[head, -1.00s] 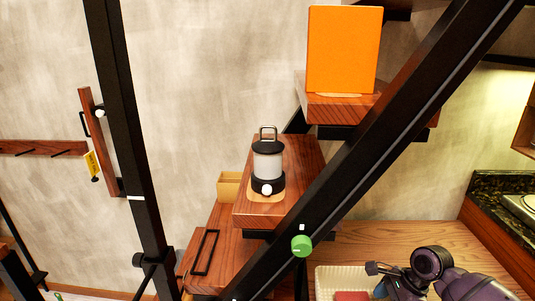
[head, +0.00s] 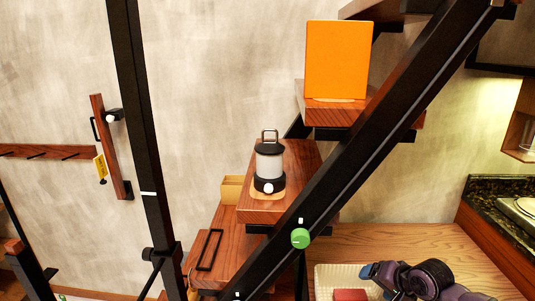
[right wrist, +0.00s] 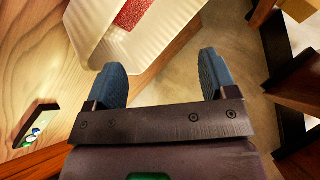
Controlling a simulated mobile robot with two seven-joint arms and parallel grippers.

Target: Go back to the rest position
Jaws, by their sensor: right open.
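My right gripper (head: 374,280) is at the lower right of the head view, by the white ribbed tray (head: 325,277). In the right wrist view its two blue fingers (right wrist: 162,80) are spread apart with nothing between them. The tray (right wrist: 98,50) is beyond the fingers there, with a red item (right wrist: 133,12) inside. The red item also shows in the head view (head: 350,295). My left gripper is not in view.
A lantern (head: 269,165) stands on a wooden stair tread, and an orange panel (head: 336,60) stands on a higher tread. A black diagonal stair beam (head: 375,130) with a green knob (head: 300,238) crosses ahead. A counter (head: 490,190) is at the right.

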